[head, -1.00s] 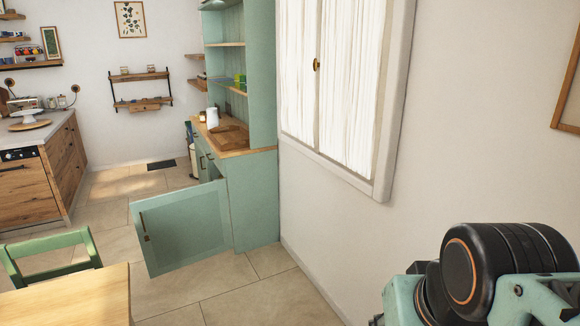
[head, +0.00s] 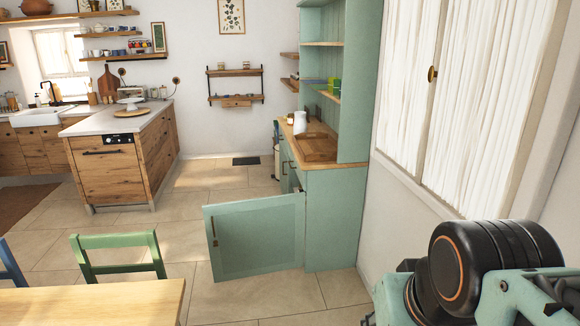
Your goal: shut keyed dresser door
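A green dresser (head: 336,222) stands against the right wall, with open shelves above and a wooden counter. Its lower door (head: 255,238) stands wide open, swung out to the left into the room. The door has a dark handle on its left edge. I cannot make out a key. My arm shows at the lower right, well apart from the door. My gripper is not in view.
A wooden table (head: 100,305) and a green chair (head: 118,255) stand at the lower left, near the open door. A wooden kitchen counter (head: 112,172) is at the back left. Tiled floor (head: 200,205) is clear between counter and dresser.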

